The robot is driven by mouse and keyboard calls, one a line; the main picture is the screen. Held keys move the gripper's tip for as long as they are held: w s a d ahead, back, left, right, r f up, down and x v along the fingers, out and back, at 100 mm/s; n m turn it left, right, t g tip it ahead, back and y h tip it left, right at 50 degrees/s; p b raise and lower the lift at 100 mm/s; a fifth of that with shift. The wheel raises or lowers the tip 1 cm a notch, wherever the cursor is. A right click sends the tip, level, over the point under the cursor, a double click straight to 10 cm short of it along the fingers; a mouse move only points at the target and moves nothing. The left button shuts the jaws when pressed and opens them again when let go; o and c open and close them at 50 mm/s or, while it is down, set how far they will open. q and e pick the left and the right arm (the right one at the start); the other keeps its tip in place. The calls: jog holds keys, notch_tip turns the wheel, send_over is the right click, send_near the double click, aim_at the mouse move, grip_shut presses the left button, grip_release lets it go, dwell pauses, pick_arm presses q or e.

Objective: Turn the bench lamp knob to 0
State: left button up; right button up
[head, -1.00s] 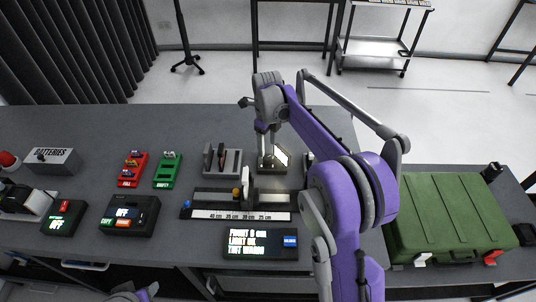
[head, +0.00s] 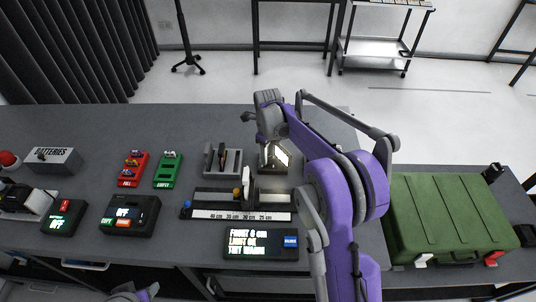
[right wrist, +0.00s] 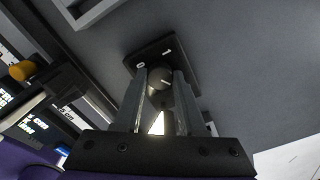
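The bench lamp's dark base plate (right wrist: 184,55) carries a round dark knob (right wrist: 160,80) with a pale pointer mark, seen in the right wrist view. Small white marks stand on the plate around the knob. My right gripper (right wrist: 160,76) has its fingers apart, one on each side of the knob. A narrow gap seems to show beside the knob; firm contact cannot be seen. In the head view the right gripper (head: 266,136) points down at the lit lamp (head: 282,156), and my arm hides part of the lamp. My left gripper is not clearly in view.
A display box (head: 260,244) with lit text and a ruler slide (head: 240,214) stand in front of the lamp. A grey holder (head: 232,168) is to its left. A green case (head: 450,215) lies at right. The table behind the lamp is clear.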

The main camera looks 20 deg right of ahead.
grip_shut()
jog(key=shift+n, duration=0.3)
jog(key=n+b, duration=0.1)
jog(key=n, duration=0.8)
jog(key=shift+n+b, duration=0.4)
jog(key=shift+n, duration=1.9)
jog(key=o, duration=0.9)
grip_release()
jog(key=shift+c, duration=0.2)
